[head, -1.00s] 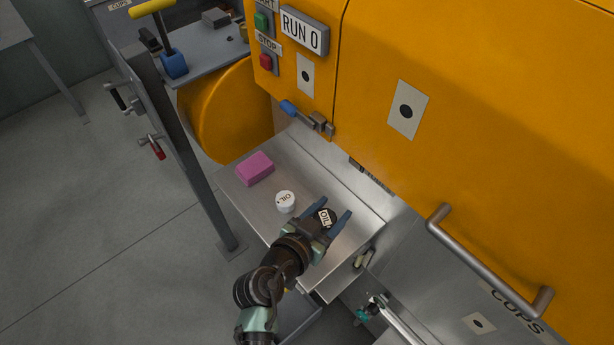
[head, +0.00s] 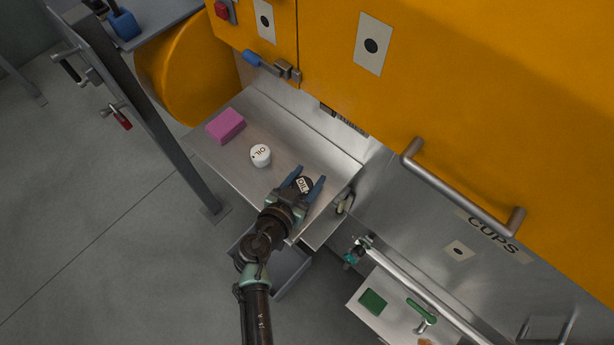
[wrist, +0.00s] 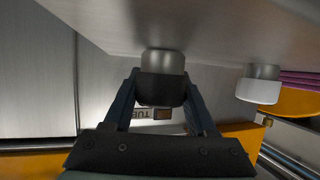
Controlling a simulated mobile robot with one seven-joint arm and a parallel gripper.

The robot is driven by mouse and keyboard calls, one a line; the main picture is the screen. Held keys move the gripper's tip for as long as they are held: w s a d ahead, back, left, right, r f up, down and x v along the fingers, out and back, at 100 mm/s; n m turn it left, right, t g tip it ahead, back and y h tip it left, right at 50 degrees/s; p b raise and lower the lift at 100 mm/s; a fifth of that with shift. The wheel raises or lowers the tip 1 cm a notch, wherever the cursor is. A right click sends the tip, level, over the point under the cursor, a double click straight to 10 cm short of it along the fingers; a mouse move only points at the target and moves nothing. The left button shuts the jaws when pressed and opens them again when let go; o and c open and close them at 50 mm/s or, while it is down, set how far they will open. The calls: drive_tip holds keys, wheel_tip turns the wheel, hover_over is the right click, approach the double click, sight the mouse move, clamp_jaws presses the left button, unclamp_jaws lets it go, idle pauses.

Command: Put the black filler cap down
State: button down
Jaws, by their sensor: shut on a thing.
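The black filler cap (head: 306,186), with a white OIL label on top, is between the two blue fingers of my gripper (head: 309,177). My gripper is shut on it. In the wrist view the black cap (wrist: 161,90) sits between the fingertips, with a grey cylindrical part close to the steel shelf surface. I cannot tell whether it touches the shelf. A white cap (head: 260,155), also marked OIL, stands on the steel shelf (head: 298,137) to the left of my gripper, apart from it.
A pink block (head: 226,126) lies at the shelf's left. The orange machine (head: 460,80) rises behind, with a grey handle (head: 460,187) at right. A grey post (head: 165,135) stands left of the shelf. Bare shelf lies behind the caps.

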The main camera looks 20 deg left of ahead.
drive_tip(key=shift+c, duration=1)
unclamp_jaws()
drive_tip(key=shift+f, duration=0.15)
drive_tip(key=shift+r, duration=0.2)
drive_tip(key=b+v, duration=0.2)
drive_tip(key=v, duration=0.8)
drive_tip(key=shift+s, duration=0.4)
drive_tip(key=shift+s+r, duration=0.4)
drive_tip(key=shift+s, duration=0.1)
